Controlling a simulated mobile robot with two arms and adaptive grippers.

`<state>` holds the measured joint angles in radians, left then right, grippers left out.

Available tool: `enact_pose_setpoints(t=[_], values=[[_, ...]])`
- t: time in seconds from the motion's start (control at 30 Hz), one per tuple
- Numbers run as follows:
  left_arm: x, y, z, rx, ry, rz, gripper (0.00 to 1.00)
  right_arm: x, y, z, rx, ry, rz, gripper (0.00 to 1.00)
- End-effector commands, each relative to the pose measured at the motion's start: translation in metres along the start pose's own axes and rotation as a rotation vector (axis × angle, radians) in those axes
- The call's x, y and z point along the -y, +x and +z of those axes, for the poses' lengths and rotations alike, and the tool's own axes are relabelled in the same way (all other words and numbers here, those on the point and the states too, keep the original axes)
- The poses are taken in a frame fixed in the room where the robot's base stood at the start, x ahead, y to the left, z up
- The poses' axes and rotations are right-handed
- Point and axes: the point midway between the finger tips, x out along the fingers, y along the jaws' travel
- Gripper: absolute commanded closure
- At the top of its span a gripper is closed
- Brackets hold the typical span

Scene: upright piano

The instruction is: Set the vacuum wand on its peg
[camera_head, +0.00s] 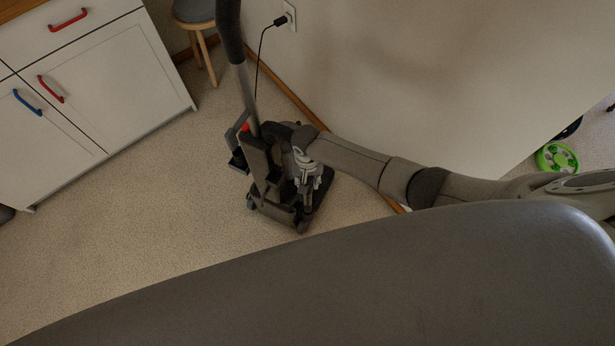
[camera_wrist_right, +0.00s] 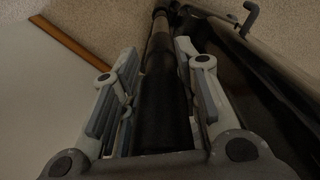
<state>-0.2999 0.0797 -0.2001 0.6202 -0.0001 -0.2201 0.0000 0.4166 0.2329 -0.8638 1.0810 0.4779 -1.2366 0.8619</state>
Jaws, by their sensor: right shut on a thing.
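The upright vacuum (camera_head: 262,170) stands on the carpet in the middle of the head view, its grey pole rising to a thick dark handle (camera_head: 229,30). My right gripper (camera_head: 309,188) is at the vacuum's right side, pointing down. In the right wrist view my right gripper (camera_wrist_right: 158,62) is shut on the dark, tubular vacuum wand (camera_wrist_right: 162,100), which runs lengthwise between its fingers. A small hooked peg (camera_wrist_right: 249,18) sticks out from the long body at the upper right, apart from the wand. In the head view the wand is mostly hidden by my gripper. My left gripper is out of view.
A white cabinet (camera_head: 120,85) with red and blue handles stands at left. A stool (camera_head: 197,30) is behind, near a cord plugged into the wall outlet (camera_head: 289,15). The wall (camera_head: 420,70) rises at right. Carpet (camera_head: 130,200) at left is clear.

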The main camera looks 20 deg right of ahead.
Motion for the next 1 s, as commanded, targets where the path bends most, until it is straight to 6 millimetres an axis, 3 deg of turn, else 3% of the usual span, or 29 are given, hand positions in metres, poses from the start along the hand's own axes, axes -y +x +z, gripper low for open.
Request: enact_pose_setpoints(t=[0.37, 0.4, 0.57, 1.0], values=[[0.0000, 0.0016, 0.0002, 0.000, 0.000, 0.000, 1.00, 0.0005, 0.0019, -0.0003, -0.001, 0.000, -0.001, 1.00], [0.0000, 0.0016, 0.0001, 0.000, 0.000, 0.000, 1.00, 0.0005, 0.0019, -0.0003, -0.001, 0.000, -0.001, 0.65], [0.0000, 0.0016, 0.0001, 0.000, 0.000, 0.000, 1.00, 0.0004, 0.0020, -0.0002, -0.001, 0.000, -0.001, 0.45], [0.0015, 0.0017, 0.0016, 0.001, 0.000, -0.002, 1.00, 0.0004, -0.0037, -0.0002, -0.001, -0.001, -0.002, 0.45]])
